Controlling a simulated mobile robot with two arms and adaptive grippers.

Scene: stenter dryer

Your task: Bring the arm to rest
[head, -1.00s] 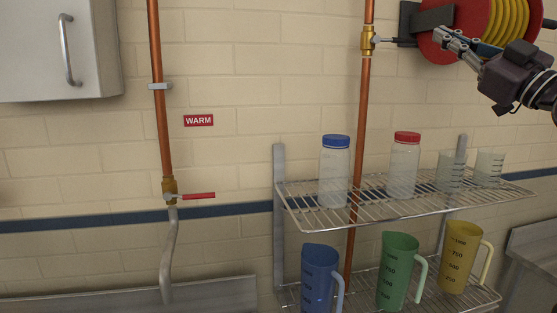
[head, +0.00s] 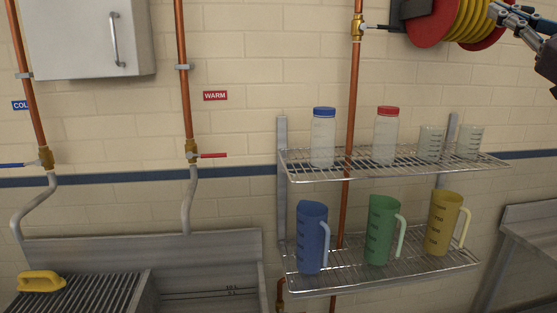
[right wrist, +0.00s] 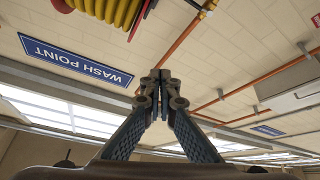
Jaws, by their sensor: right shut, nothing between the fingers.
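My right gripper (head: 515,14) is at the top right of the head view, in front of the red hose reel (head: 424,30) with its yellow hose. In the right wrist view the gripper's fingers (right wrist: 161,78) meet at their tips, with nothing between them. The gripper is clear of the shelves. My left gripper is not in view.
A wire rack holds bottles, beakers and several jugs; its upper shelf (head: 300,174) is below and left of my right gripper. A copper pipe with a brass valve (head: 357,27) runs beside the reel. A steel sink (head: 215,245) with a yellow brush (head: 41,282) is at lower left.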

